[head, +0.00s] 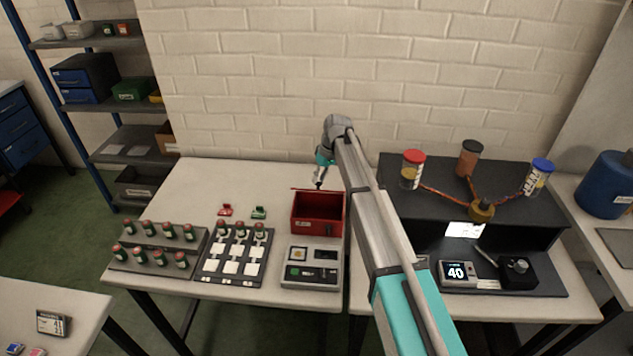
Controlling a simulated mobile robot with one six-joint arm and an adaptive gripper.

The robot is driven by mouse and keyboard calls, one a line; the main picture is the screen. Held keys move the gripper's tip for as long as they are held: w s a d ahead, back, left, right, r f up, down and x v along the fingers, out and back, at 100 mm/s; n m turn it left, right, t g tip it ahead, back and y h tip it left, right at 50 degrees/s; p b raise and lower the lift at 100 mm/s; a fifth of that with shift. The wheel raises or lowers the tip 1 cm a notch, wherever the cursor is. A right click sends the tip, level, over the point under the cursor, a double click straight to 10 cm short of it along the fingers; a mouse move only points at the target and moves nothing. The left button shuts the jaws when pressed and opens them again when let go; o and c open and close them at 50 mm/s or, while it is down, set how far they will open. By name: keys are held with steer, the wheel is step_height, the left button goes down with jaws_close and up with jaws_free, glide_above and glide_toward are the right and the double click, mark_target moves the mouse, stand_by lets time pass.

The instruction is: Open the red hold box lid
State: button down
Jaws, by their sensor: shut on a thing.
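The red hold box (317,227) stands on the white table, near its right end by the wall. Its top looks open, with a dark red inside in view. The lid (301,189) shows as a thin red edge along the back of the box, seen nearly edge-on; its exact angle is hard to tell. My gripper (318,185) reaches down to the back of the box and is shut on the lid's edge. The fingertips are small here, and the exact contact is hard to see. My arm passes just right of the box.
A grey device (311,274) stands in front of the box. Left of it are a tray of white squares (210,268) and a rack of green vials (125,264). Red (226,210) and green (259,212) small items lie behind. A black bench (400,200) with jars stands right.

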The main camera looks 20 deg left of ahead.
steer(key=w, duration=0.5)
steer(key=shift+w+a+r, duration=0.1)
steer(key=shift+a+r, duration=0.2)
steer(key=shift+a, duration=0.1)
steer(key=c, duration=1.3)
jaws_free()
steer(key=shift+w+f, duration=0.3)
steer(key=shift+f, duration=0.1)
steer(key=shift+o, duration=2.1)
steer(key=shift+s+r, duration=0.3)
steer(key=shift+o, duration=1)
steer(key=shift+s+p, duration=0.1)
steer(key=shift+p, duration=0.2)
steer(key=o, duration=0.3)
steer(key=shift+f, duration=0.1)
steer(key=shift+a, duration=0.1)
steer(key=shift+c, duration=0.3)
